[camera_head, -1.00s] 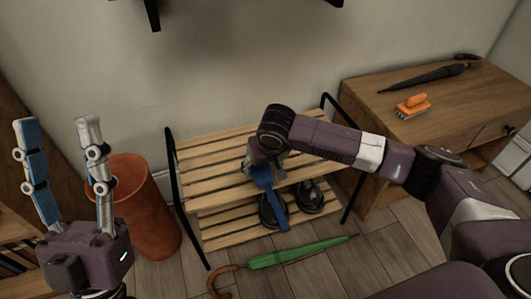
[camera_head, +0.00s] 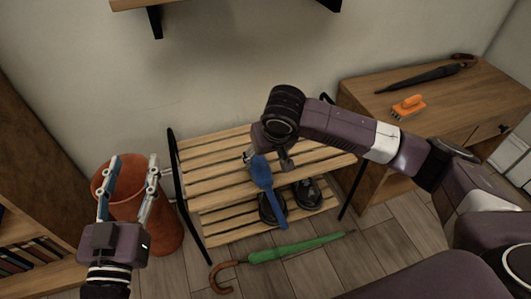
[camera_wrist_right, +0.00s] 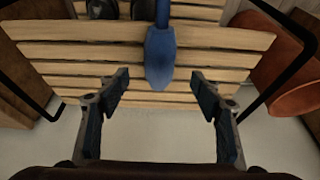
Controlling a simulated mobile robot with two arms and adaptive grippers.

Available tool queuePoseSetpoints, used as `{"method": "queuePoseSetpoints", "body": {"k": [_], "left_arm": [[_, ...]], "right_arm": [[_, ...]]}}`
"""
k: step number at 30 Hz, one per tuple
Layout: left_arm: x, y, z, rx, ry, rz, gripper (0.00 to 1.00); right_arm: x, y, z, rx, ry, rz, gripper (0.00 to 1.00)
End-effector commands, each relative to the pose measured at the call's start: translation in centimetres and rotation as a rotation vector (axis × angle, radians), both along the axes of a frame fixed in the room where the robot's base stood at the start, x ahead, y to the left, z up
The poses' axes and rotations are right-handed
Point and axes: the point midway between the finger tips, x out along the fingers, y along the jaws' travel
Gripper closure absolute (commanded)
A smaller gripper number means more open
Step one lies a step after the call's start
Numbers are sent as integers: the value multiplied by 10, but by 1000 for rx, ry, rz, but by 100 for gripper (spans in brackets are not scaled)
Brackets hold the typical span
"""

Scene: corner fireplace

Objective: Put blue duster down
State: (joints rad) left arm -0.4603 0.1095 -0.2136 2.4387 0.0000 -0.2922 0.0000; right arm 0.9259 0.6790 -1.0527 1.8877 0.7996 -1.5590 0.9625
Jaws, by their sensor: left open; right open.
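The blue duster (camera_head: 262,172) lies on the slatted top of the wooden shoe bench (camera_head: 215,166), its handle reaching over the front edge. It also shows in the right wrist view (camera_wrist_right: 160,58), on the slats. My right gripper (camera_head: 268,157) is just above and behind the duster's wide end. In the right wrist view its fingers (camera_wrist_right: 160,88) stand wide apart, with a gap to the duster on both sides. My left gripper (camera_head: 130,177) is open and empty, in front of the terracotta pot (camera_head: 165,215).
Black shoes (camera_head: 308,193) stand on the lower shelf. A green umbrella (camera_head: 290,248) lies on the floor in front. At right, a wooden desk (camera_head: 455,105) holds a black umbrella (camera_head: 425,75) and an orange brush (camera_head: 408,106). A bookcase (camera_head: 30,130) stands at left.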

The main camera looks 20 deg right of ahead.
Motion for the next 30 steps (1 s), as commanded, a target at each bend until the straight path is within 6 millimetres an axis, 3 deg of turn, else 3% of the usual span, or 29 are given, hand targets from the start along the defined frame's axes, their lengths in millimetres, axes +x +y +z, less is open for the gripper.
{"method": "queuePoseSetpoints", "body": {"k": [2, 5, 10, 12, 15, 18, 20, 23, 30], "left_arm": [[0, 1, -4, 5, 18, 1, 54], [0, 1, -7, 8, 28, 2, 54], [0, 1, -7, 8, 28, 2, 54], [0, 1, -7, 8, 28, 2, 54], [0, 1, -6, 8, 28, 2, 54], [0, 1, -6, 7, 27, 2, 54], [0, 1, -6, 7, 27, 2, 54], [0, 1, -6, 8, 27, 1, 54], [0, 1, -6, 7, 26, 1, 54]], "right_arm": [[-2, 2, 1, 5, -2, 5, 40], [-6, 23, -3, 44, -20, 55, 40], [-23, 105, -8, 229, -140, 243, 40], [-31, 140, 2, 324, -230, 317, 40], [-40, 174, 25, 439, -378, 381, 40], [-45, 187, 54, 519, -545, 400, 40], [-48, 185, 71, 544, -649, 392, 40], [-51, 166, 98, 542, -822, 350, 40], [-68, 80, 139, 336, -1142, 217, 40]]}}
